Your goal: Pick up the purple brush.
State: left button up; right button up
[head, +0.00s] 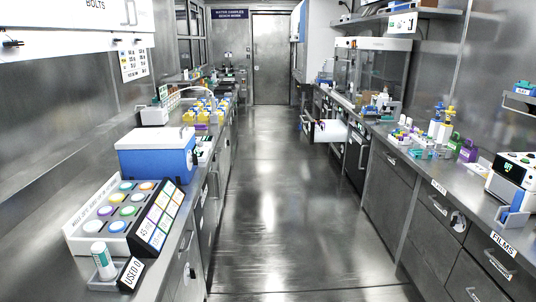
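I cannot make out a purple brush for sure in the head view. Small purple things show in several places, too small to tell their shape. One purple thing (321,125) is by the open drawer on the right side. Another purple thing (202,127) is on the left counter near yellow-topped bottles. A purple block-like thing (468,151) stands on the right counter. Neither of my grippers is in view.
A clear floor aisle (270,200) runs to a closed door (274,60). The left counter holds a blue-and-white box (155,160) and a rack of coloured lids (118,212). A white drawer (330,131) juts out on the right. A white device (515,178) stands nearer.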

aim_at(199, 128)
jog(key=i, duration=2.4)
jog(key=i+u, duration=0.1)
jog(key=i, duration=0.45)
jog(key=i+l+u, duration=0.1)
jog(key=i, duration=0.4)
jog(key=i+l+u, duration=0.1)
jog(key=i, duration=0.45)
jog(key=i+l+u, duration=0.1)
jog(key=i, duration=0.4)
jog(key=l, duration=0.1)
